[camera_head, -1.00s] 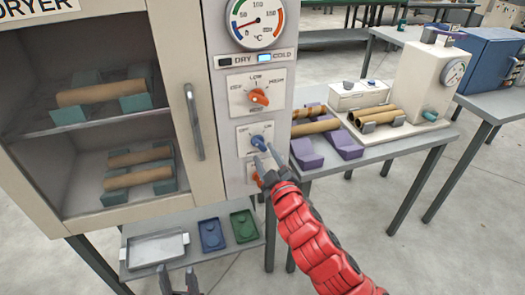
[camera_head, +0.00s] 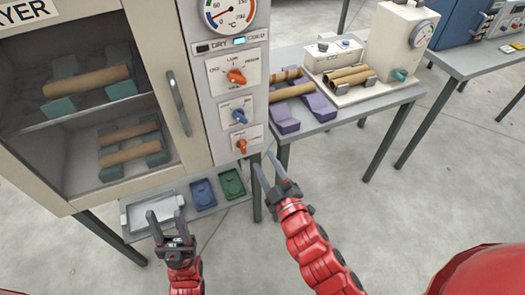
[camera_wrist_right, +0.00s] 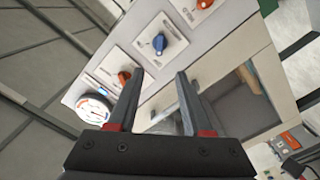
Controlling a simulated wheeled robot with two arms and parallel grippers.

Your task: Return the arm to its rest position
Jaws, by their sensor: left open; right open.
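My right gripper (camera_head: 267,170) is open and empty, in front of the dryer's lower right corner, apart from the knobs. Its open fingers also show in the right wrist view (camera_wrist_right: 158,100), with the dryer panel beyond them. My left gripper (camera_head: 166,225) is open and empty, low in the head view, in front of the tray shelf. The dryer panel carries an upper orange knob (camera_head: 236,77), a blue knob (camera_head: 239,116) and a lower orange knob (camera_head: 241,146). The blue knob also shows in the right wrist view (camera_wrist_right: 159,43).
The dryer door (camera_head: 186,130) is shut, with cardboard tubes on teal cradles behind its window. A metal tray (camera_head: 128,218), a blue tray (camera_head: 203,194) and a green tray (camera_head: 232,184) lie below. A side table (camera_head: 390,97) holds purple cradles (camera_head: 285,121) and a winder (camera_head: 400,45).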

